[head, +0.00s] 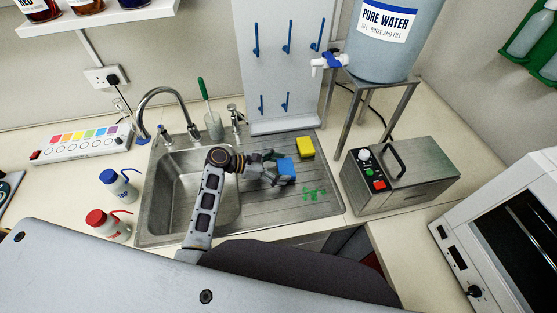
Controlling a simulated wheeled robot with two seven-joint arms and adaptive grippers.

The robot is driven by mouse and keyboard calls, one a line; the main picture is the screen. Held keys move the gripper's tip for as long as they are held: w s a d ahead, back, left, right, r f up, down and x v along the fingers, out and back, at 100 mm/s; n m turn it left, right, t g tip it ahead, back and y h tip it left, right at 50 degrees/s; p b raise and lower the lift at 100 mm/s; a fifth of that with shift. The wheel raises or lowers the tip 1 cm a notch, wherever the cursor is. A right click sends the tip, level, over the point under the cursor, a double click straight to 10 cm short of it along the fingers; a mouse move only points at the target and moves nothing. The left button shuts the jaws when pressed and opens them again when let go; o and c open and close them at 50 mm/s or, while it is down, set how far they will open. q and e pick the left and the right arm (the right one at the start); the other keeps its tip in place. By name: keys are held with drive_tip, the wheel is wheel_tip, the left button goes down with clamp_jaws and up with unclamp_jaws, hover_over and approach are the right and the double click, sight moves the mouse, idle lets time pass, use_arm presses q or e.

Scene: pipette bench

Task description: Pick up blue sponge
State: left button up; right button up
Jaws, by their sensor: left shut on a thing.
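The blue sponge (287,168) is over the ribbed drainboard, right of the sink basin. My left gripper (279,170) is shut on the blue sponge, with its fingers around the left part of it. Whether the sponge touches the drainboard or is held a little above it, I cannot tell. My left arm reaches up across the sink's front edge. My right gripper is not in view.
A yellow sponge (305,147) lies behind the blue one. A metal box with a black handle (400,175) stands to the right. Blue-capped (119,186) and red-capped (108,224) bottles stand left of the sink (177,193).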

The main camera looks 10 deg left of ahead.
use_arm(q)
drive_tip(key=s+d, duration=0.4)
drive_tip(key=s, duration=0.5)
drive_tip(key=s+d, duration=0.4)
drive_tip(key=s, duration=0.6)
drive_tip(key=s+d, duration=0.4)
drive_tip(key=s, duration=0.6)
idle(0.5)
